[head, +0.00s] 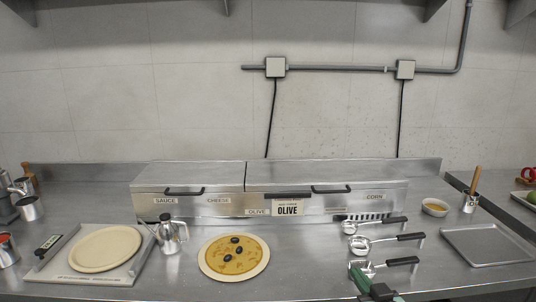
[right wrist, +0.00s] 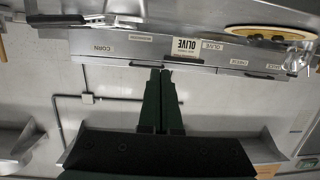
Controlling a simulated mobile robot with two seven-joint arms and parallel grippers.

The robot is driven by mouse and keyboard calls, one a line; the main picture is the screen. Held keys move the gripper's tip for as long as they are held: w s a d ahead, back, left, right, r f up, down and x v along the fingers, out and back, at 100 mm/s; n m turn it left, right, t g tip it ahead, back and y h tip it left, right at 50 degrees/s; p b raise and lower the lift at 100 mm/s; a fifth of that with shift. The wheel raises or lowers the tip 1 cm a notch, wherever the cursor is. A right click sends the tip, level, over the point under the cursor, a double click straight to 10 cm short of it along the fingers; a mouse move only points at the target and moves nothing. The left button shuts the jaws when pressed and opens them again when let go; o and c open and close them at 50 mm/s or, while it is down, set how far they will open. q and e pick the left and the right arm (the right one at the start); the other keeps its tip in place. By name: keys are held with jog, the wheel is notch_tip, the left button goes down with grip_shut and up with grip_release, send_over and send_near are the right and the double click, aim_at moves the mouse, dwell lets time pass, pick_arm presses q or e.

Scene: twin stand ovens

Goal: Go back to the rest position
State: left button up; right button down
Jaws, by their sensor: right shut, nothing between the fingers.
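My right gripper (head: 358,273) comes in at the bottom edge of the head view, right of centre. Its green fingers are together with nothing between them. It appears close to the lowest ladle (head: 365,267) on the counter; whether they touch is unclear. In the right wrist view the closed fingers (right wrist: 161,75) point toward the container front and its labels. My left gripper is in neither view.
A pizza with olives (head: 233,257) lies at the counter's middle. Lidded steel containers (head: 190,178) stand behind. Several ladles lie at right, near an empty tray (head: 488,245). A dough base on a board (head: 105,248) and an oil can (head: 170,235) are left.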

jog(key=s+a+f+g, duration=0.2)
jog(key=s+f+g, duration=0.1)
jog(key=s+f, duration=1)
jog(key=s+a+f+g+y+p, duration=0.1)
jog(key=s+f+g, duration=0.2)
jog(key=s+f, duration=0.9)
jog(key=s, duration=0.3)
jog(key=shift+s+a+f+n, duration=0.3)
jog(key=shift+a+f+n, duration=0.05)
jog(key=shift+n, duration=0.05)
